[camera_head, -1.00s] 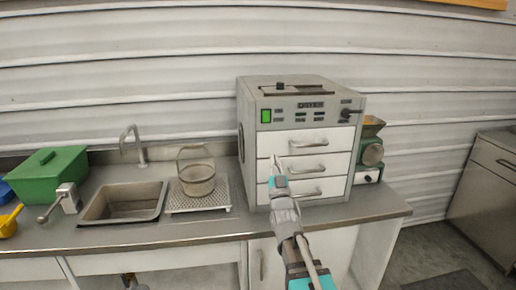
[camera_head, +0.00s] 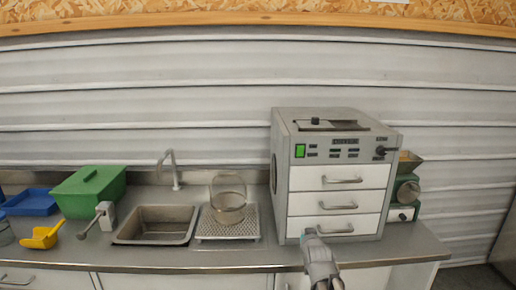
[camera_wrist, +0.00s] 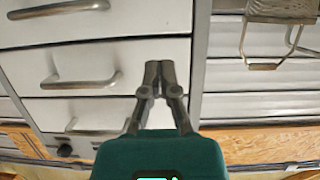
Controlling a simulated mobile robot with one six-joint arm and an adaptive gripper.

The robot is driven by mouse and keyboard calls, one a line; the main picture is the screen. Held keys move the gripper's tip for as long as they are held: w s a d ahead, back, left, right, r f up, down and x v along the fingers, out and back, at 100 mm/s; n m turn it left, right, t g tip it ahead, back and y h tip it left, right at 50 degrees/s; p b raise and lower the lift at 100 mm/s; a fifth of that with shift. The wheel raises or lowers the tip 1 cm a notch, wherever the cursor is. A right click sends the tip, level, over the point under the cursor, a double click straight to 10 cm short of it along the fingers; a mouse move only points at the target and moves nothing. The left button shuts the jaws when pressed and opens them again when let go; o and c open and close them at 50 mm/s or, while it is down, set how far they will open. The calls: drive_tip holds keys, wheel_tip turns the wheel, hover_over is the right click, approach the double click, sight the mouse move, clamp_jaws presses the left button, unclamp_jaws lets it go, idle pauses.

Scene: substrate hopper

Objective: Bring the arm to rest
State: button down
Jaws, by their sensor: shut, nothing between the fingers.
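My gripper (camera_wrist: 160,82) is shut and empty in the wrist view, its two fingertips together in front of the drawer fronts. In the head view my gripper (camera_head: 311,236) is at the foot of the grey dryer (camera_head: 281,190), by its lowest drawer. The dryer has three white drawers, all looking shut, with bar handles; a drawer handle (camera_wrist: 82,82) also shows in the wrist view. The rest of my arm runs down out of the bottom of the head view.
Farther left are a sink (camera_head: 155,225), a tap (camera_head: 172,165), a green box (camera_head: 90,190), a yellow scoop (camera_head: 40,238) and a blue tray (camera_head: 30,203). A green machine (camera_head: 405,188) stands right of the dryer.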

drive_tip(key=s+f+g+p, duration=0.1)
drive_tip(key=s+f+g, duration=0.3)
drive_tip(key=s+g, duration=0.3)
drive_tip(key=s+f+g+p, duration=0.2)
drive_tip(key=s+f+g, duration=0.3)
drive_tip(key=s, duration=0.9)
drive_tip(key=shift+s+d+g, duration=0.15)
drive_tip(key=shift+d+g, duration=0.15)
drive_tip(key=shift+g, duration=0.8)
drive_tip(key=c, duration=1.4)
unclamp_jaws()
